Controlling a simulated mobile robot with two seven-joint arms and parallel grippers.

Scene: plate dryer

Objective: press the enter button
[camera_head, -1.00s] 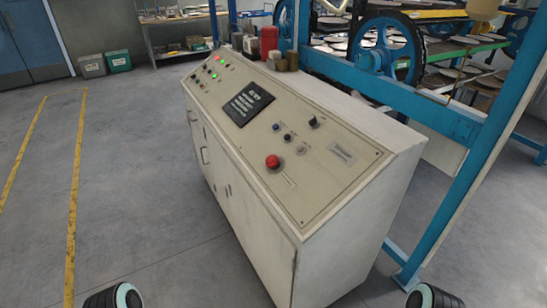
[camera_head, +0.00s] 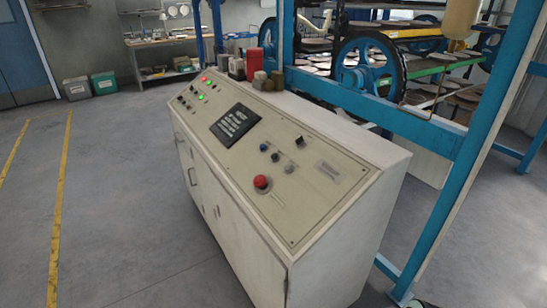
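A cream control console (camera_head: 245,250) stands in the middle of the view with a sloped panel (camera_head: 220,165) on top. A large red mushroom button (camera_head: 262,183) sits near the panel's near end. A small blue button (camera_head: 264,147), a dark button (camera_head: 275,157), a grey knob (camera_head: 289,169) and a black knob (camera_head: 300,141) are grouped beyond it. A black keypad or display (camera_head: 235,125) is mid-panel; its markings are too small to read. Lit red and green indicators are at the far end. I cannot tell which button is enter. Neither gripper is in view.
A blue frame post (camera_head: 440,205) rises right of the console, with a large wheel (camera_head: 372,65) behind. Small containers, one a red can (camera_head: 266,35), stand on the console's back edge. Grey floor (camera_head: 110,215) is open at left, with yellow lines.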

